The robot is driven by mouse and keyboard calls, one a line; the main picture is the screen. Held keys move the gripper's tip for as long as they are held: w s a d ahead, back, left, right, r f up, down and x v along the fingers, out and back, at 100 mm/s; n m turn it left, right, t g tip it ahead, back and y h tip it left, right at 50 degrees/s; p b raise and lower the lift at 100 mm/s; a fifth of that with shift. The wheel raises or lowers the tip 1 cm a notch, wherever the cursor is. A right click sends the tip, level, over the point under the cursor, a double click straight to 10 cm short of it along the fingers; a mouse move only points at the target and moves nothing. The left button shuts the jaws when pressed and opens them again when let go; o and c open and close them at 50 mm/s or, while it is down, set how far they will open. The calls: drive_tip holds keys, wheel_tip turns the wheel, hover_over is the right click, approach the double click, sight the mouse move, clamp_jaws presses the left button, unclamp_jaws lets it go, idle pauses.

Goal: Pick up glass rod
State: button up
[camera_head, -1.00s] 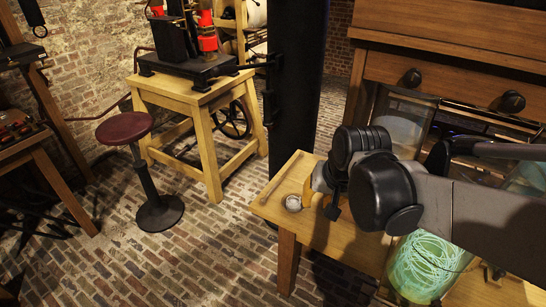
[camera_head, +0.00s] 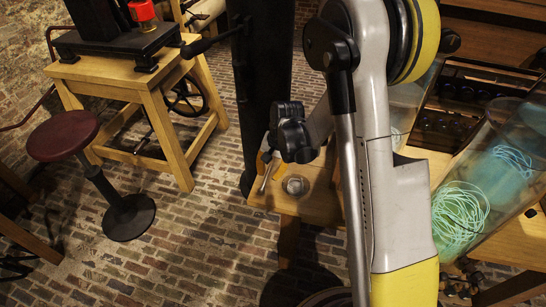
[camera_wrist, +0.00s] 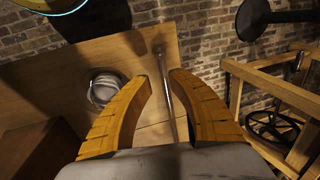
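The glass rod (camera_wrist: 169,88) is thin and lies near the edge of the wooden table (camera_wrist: 70,65). In the wrist view it runs lengthwise through the gap between the fingers of my gripper (camera_wrist: 161,76). The fingers are spread, with a gap on each side of the rod, which is nearer the right finger. The rod's near end is hidden behind the gripper. In the head view my gripper (camera_head: 264,157) is above the table corner, and part of the rod (camera_head: 268,176) shows below it. I cannot tell the exact height of the fingertips above the table.
A small round metal-rimmed dish (camera_head: 295,185) sits on the table beside the rod, left of the fingers in the wrist view (camera_wrist: 104,88). A large glass jar (camera_head: 500,180) with green coils stands at right. A black column (camera_head: 262,80) and a stool (camera_head: 64,136) stand left.

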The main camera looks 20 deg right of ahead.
sight(265, 182)
drive_tip(key=f+b, duration=0.1)
drive_tip(key=f, duration=0.1)
drive_tip(key=w+f+b, duration=0.1)
drive_tip(key=f, duration=0.1)
drive_tip(key=a+f+b, duration=0.1)
drive_tip(key=f, duration=0.1)
drive_tip(key=shift+w+a+f, duration=0.1)
drive_tip(key=shift+w+f, duration=0.1)
drive_tip(key=shift+f, duration=0.15)
drive_tip(key=shift+r, duration=0.1)
drive_tip(key=shift+c, duration=0.5)
clamp_jaws()
